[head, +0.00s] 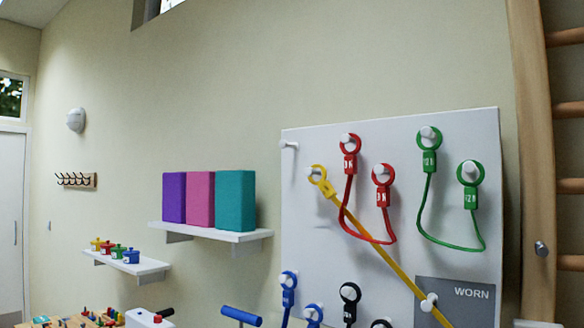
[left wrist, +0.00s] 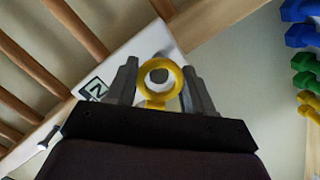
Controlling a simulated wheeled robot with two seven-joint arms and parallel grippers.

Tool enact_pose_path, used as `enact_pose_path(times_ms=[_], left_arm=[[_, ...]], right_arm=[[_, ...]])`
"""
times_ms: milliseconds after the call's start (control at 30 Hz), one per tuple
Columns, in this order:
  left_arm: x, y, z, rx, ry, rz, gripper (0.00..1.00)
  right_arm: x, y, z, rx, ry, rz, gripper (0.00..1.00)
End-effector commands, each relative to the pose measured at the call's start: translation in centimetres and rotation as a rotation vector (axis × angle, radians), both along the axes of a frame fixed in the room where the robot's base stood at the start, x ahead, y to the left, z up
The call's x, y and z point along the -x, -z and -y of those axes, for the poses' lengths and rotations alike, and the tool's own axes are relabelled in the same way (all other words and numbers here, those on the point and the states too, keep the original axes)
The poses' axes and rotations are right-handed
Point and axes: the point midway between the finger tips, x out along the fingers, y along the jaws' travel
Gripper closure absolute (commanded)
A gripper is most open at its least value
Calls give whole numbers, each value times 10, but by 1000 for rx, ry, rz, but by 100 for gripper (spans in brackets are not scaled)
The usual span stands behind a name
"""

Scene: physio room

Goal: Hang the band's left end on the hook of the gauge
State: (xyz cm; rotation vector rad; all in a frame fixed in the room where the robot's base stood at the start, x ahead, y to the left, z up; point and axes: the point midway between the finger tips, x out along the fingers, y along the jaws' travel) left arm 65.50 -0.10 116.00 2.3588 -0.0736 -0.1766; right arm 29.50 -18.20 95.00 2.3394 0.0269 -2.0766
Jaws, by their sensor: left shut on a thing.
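The yellow band (head: 375,250) runs slanting across the white board, from a yellow ring at a peg at upper left down to the lower right, out of the frame. In the left wrist view my left gripper (left wrist: 160,88) is shut on a yellow ring (left wrist: 175,72), one finger on each side. A dark grey round shape shows through the ring; I cannot tell if it is the hook or if it passes through. A white body (left wrist: 128,48) with an "N" label, perhaps the gauge, lies behind. Neither gripper shows in the head view. My right gripper is not in view.
The white board (head: 300,235) carries red loops (head: 349,165), green loops (head: 429,160) and blue and black ones below. Wooden wall bars (head: 535,150) stand at the right. Shelves with coloured blocks (head: 235,200) are at the left. Coloured dumbbells (left wrist: 302,62) show in the wrist view.

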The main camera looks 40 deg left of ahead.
Motion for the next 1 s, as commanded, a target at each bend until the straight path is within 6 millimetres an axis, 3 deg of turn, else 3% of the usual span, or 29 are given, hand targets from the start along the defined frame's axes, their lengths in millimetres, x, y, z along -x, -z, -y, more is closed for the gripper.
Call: enact_pose_path(times_ms=[1000], left_arm=[[-25,2,1,-2,2,-5,100]], right_arm=[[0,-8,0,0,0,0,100]])
